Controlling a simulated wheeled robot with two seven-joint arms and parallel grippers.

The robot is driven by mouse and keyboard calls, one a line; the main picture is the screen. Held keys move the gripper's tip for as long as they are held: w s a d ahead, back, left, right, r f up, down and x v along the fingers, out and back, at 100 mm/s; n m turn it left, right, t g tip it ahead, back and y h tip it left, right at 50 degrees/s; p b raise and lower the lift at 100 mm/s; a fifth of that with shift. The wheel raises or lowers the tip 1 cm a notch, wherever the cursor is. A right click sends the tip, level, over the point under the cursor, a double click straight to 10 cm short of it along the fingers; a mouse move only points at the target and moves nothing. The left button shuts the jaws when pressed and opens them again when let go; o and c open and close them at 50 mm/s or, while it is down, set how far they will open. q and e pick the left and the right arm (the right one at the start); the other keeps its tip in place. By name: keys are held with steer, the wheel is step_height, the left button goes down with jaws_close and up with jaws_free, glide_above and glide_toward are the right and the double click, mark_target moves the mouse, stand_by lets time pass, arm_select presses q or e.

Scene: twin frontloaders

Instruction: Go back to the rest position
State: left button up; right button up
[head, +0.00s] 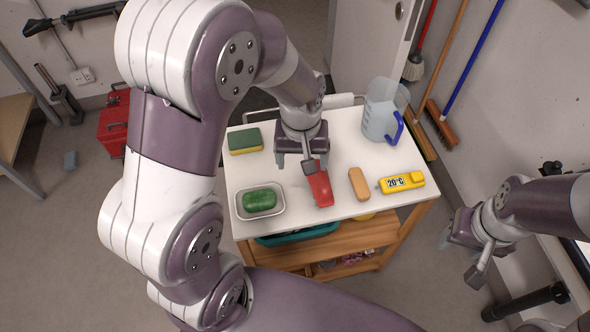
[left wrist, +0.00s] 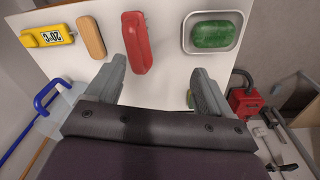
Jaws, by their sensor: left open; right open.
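My left gripper (head: 294,163) is open and empty above the white-topped cart (head: 240,165), beside a red tool (head: 320,187). In the left wrist view its fingers (left wrist: 163,75) are apart, and the red tool (left wrist: 136,42) lies near one fingertip. I cannot tell whether they touch. My right gripper (head: 461,256) is open and empty, off the cart's right side above the floor.
On the cart are a green-yellow sponge (head: 245,140), a metal dish (head: 240,211) with a green item (head: 260,200), a tan block (head: 358,184), a yellow thermometer (head: 402,183) and a clear jug (head: 379,112). A red toolbox (head: 113,125) stands on the floor. Brooms (head: 449,125) lean right.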

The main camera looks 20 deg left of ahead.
arm_select(q)
steer(key=s+a+r+m, duration=0.1)
steer(key=s+a+m, duration=0.2)
steer(key=s, duration=0.4)
steer(key=shift+s+m+t, duration=0.4)
steer(key=shift+m, duration=0.1)
step_height(320, 180, up, 4)
steer(key=p, duration=0.3)
steer(key=shift+f, duration=0.25)
